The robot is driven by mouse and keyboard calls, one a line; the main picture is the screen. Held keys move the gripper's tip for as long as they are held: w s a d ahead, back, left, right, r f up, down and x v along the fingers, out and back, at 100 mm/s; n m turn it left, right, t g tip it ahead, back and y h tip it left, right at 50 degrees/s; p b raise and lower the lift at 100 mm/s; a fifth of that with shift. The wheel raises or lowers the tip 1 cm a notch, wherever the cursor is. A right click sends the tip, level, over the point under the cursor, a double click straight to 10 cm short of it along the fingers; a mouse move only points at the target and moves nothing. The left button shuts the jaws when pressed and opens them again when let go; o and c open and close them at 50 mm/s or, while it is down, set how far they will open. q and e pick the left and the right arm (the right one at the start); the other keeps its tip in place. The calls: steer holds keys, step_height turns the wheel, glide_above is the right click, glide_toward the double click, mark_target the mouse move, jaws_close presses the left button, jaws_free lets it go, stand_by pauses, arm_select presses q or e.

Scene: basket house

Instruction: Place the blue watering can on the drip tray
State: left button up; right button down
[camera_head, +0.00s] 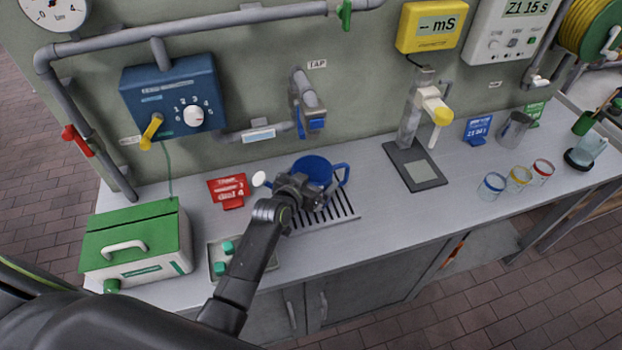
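The blue watering can (314,167) is at the drip tray (345,208), below the tap (307,103). Its loop handle shows on the right and a pale round spout end on the left. The dark slotted tray shows to the right of and in front of the can. My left gripper (311,195) is at the near side of the can, over the tray. Its fingers are hidden against the can, so I cannot tell if it grips it. I cannot tell whether the can's base touches the tray. My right gripper is not in view.
A green-and-white box (136,245) stands at the left of the counter, beside a small tray with green items (219,259). A red sign (229,190) stands behind. A dispenser (415,125), several coloured-rim glasses (519,178) and a metal cup (514,128) are to the right. The front middle counter is clear.

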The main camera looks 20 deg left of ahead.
arm_select(q)
steer(key=shift+r, duration=0.2)
steer(key=shift+s+a, duration=0.1)
steer(key=shift+s, duration=0.25)
steer(key=b+v, duration=0.1)
steer(key=v, duration=1)
steer(key=shift+r+b, duration=0.2)
steer(key=shift+b, duration=0.15)
steer(key=shift+s, duration=0.1)
